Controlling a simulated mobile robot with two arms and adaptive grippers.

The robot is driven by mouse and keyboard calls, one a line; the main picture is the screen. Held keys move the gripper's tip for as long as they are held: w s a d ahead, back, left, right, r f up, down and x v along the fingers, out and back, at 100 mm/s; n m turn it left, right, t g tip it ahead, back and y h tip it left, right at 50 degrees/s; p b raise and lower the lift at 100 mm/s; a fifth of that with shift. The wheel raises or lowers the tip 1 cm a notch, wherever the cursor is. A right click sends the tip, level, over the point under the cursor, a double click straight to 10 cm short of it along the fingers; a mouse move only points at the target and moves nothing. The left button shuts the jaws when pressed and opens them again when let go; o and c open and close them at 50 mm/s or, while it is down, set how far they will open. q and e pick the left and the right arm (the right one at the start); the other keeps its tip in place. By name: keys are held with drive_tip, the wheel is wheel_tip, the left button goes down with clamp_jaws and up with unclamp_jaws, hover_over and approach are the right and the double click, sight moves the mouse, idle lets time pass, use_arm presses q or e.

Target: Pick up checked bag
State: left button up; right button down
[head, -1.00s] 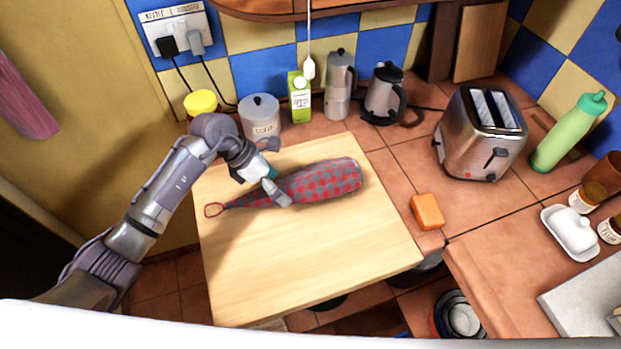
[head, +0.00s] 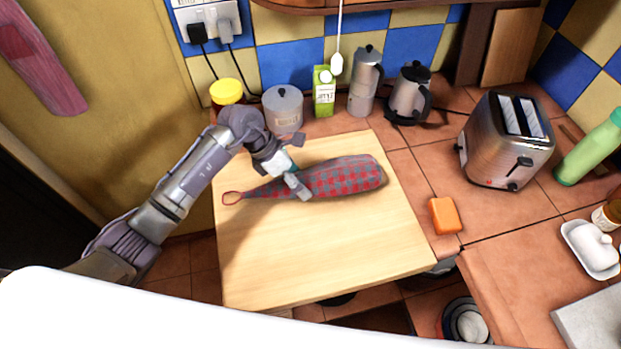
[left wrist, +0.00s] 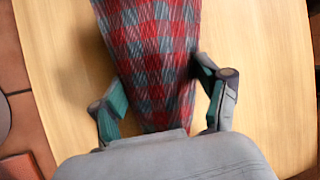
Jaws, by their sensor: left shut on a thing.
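The checked bag (head: 340,177) is red and grey, long and plump, with a narrow neck and a red loop at its left end. It lies over the light wooden board (head: 330,245) in the head view; whether it touches the board is hard to tell. My left gripper (head: 297,183) is shut on the bag near its narrower left part. In the left wrist view the bag (left wrist: 155,50) runs up between the two fingers (left wrist: 160,100), one on each side of it. My right gripper is not in view.
Behind the board stand a yellow-lidded jar (head: 227,93), a grey canister (head: 284,108), a green carton (head: 324,92), a moka pot (head: 365,82) and a kettle (head: 409,95). To the right are an orange sponge (head: 445,216) and a toaster (head: 506,142). The board's front is clear.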

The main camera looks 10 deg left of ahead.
sight(308, 181)
use_arm(q)
drive_tip(key=shift+w+r+b, duration=0.1)
drive_tip(key=shift+r+b, duration=0.2)
drive_tip(key=shift+r, duration=0.35)
wheel_tip(308, 181, up, 3)
drive_tip(key=shift+d+f+b, duration=0.1)
drive_tip(key=shift+b, duration=0.5)
drive_tip(key=s+d+r+b, duration=0.2)
drive_tip(key=s+d+r, duration=0.5)
drive_tip(key=s, duration=0.2)
drive_tip(key=shift+s, duration=0.15)
drive_tip(key=shift+f, duration=0.15)
